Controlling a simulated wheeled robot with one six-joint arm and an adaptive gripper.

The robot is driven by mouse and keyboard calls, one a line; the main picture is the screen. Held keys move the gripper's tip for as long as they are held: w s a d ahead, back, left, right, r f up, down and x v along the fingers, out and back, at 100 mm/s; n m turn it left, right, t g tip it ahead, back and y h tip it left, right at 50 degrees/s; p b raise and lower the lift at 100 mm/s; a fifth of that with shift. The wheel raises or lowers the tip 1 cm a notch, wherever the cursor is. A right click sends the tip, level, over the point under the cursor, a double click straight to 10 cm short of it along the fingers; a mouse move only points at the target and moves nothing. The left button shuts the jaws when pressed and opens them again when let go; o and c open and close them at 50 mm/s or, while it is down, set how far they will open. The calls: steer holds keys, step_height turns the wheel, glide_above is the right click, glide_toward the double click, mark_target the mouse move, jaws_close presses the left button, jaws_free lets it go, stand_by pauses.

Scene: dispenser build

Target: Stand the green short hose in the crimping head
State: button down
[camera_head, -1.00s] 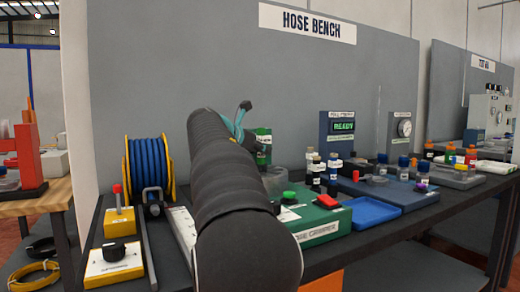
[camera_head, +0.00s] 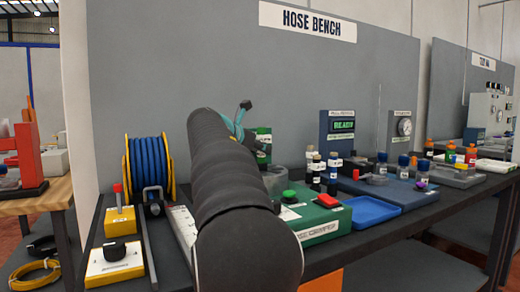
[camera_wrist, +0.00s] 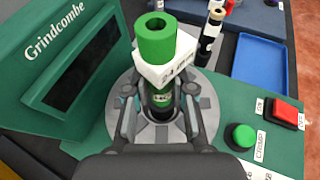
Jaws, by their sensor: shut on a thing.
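In the wrist view the green short hose (camera_wrist: 156,39) stands nearly upright, with a thick green top, a white tag and a darker lower part. My gripper (camera_wrist: 160,102) is shut on it below the tag. The grey round crimping head (camera_wrist: 202,122) with its ring of segments lies directly below. The hose's lower end is over or inside the opening; my fingers hide it, so I cannot tell how deep. In the head view my arm covers my gripper and the hose, and the crimping head (camera_head: 273,177) shows partly beside the arm.
The green crimper base carries a green button (camera_wrist: 243,136) and a red button (camera_wrist: 286,113). A green display housing (camera_wrist: 70,70) stands close on the left.

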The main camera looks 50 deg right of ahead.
steer(key=shift+f+b, duration=0.35)
steer(key=shift+f, duration=0.25)
steer(key=c, duration=1.3)
jaws_free()
steer(key=shift+o, duration=0.2)
steer(key=shift+a, duration=0.1)
steer(key=v, duration=1.1)
steer(key=shift+p, duration=0.35)
